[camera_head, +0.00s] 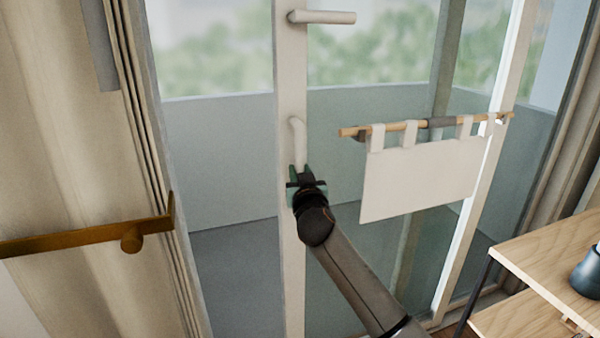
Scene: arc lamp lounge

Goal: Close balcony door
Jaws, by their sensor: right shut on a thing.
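The balcony door is a glazed sliding-type panel with a white frame post (291,75) in the middle of the view. A white lever (325,17) sticks out to the right near its top. Below it is a white curved pull handle (298,135). My right gripper (299,172) is at the lower end of this pull handle and shut on it. The gripper hides the handle's lower part. An open gap shows left of the post, toward the balcony wall (220,150). My left gripper is not in view.
A white cloth (420,178) hangs from a wooden rod (360,130) on the right. A beige curtain (75,120) and a brass bar (80,238) stand at the left. A wooden shelf table (540,255) with a dark vase (588,275) is at the lower right.

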